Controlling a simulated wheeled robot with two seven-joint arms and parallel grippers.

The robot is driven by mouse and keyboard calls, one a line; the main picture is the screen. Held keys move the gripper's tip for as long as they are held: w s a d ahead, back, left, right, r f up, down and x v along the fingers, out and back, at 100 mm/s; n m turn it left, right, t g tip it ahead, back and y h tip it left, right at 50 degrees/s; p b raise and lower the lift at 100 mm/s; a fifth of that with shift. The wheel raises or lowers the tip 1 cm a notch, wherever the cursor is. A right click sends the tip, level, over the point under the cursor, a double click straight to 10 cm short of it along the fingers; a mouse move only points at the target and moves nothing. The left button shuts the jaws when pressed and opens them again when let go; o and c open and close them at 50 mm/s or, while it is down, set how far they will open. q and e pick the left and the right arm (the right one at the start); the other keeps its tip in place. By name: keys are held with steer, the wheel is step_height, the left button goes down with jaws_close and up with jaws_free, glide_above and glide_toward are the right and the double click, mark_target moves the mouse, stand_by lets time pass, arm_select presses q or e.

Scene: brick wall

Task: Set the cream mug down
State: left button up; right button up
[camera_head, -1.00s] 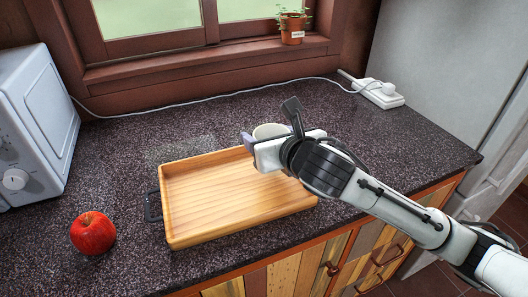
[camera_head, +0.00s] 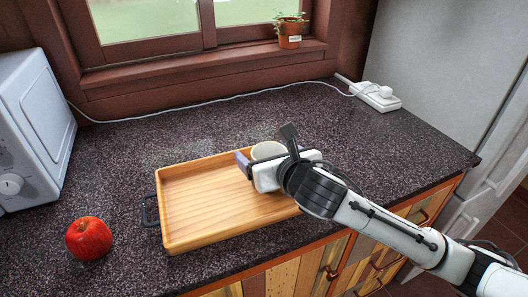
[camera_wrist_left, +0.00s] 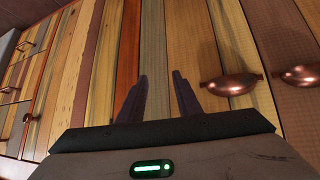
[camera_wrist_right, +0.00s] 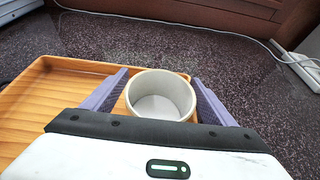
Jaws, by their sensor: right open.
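The cream mug (camera_head: 268,150) stands upright at the far right part of the wooden tray (camera_head: 205,200), partly hidden by my right gripper in the head view. In the right wrist view the mug (camera_wrist_right: 160,97) shows its round rim and empty inside. My right gripper (camera_wrist_right: 160,85) is open, with one purple finger on each side of the mug. Whether the fingers touch it is hard to tell. The mug's base is hidden. My left gripper (camera_wrist_left: 159,75) is open and empty, in front of the wooden cabinet doors; it is out of the head view.
A red apple (camera_head: 89,238) lies on the dark counter left of the tray. A white microwave (camera_head: 35,115) stands at the left. A power strip (camera_head: 378,97) with a cord and a potted plant (camera_head: 290,35) are at the back. The counter behind the tray is clear.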

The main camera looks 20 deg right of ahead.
steer(key=shift+s+r, duration=0.1)
steer(key=shift+r, duration=0.15)
steer(key=v, duration=0.8)
steer(key=shift+s+r, duration=0.15)
steer(key=shift+s, duration=0.1)
steer(key=shift+p+v, duration=1.6)
steer(key=shift+p, duration=0.15)
